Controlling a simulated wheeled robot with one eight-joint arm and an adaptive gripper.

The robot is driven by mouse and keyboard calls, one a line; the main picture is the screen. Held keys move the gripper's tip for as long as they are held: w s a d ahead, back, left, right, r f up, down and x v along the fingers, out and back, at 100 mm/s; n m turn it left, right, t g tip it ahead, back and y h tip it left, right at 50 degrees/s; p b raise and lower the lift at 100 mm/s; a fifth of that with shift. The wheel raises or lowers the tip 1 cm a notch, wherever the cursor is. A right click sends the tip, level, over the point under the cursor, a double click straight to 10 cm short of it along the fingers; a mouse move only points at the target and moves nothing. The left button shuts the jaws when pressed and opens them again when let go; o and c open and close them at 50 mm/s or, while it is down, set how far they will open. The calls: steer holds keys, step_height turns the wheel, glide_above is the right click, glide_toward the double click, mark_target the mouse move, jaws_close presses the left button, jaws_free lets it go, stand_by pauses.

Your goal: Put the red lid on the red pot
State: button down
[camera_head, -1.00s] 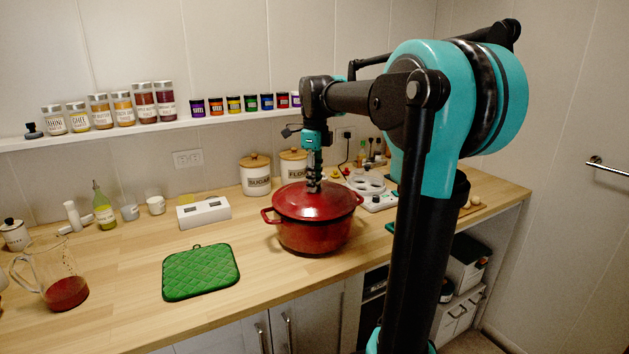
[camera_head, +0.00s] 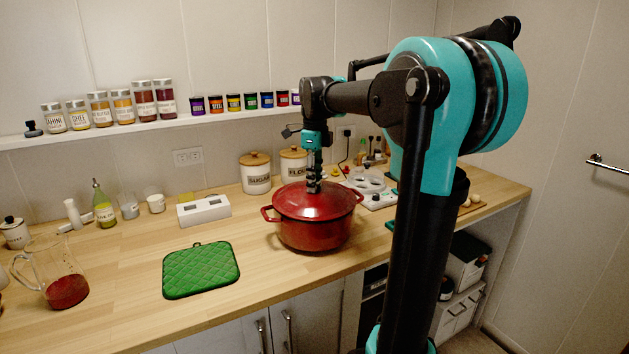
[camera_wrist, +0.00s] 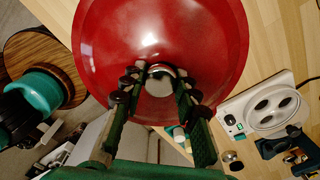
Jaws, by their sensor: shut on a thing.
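The red pot (camera_head: 314,236) stands on the wooden counter with a handle on each side. The red lid (camera_head: 309,203) lies over the pot's top and looks level; I cannot see clearly whether its rim is fully seated all round. My gripper (camera_head: 314,186) points straight down at the lid's centre. In the wrist view my gripper's fingers (camera_wrist: 160,90) are closed on the lid's pale round knob (camera_wrist: 160,72), and the lid (camera_wrist: 205,40) fills the upper middle. The pot is hidden beneath the lid in the wrist view.
A green quilted mat (camera_head: 201,270) lies left of the pot. A white box (camera_head: 204,211) and the sugar canister (camera_head: 256,175) and flour canister (camera_head: 293,167) stand behind. A white appliance with round openings (camera_head: 372,187) is to the right. A glass jug (camera_head: 62,275) stands far left.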

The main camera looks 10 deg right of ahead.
steer(key=shift+f, duration=0.15)
steer(key=c, duration=1.1)
jaws_free()
steer(key=shift+o, duration=0.2)
step_height(320, 180, up, 12)
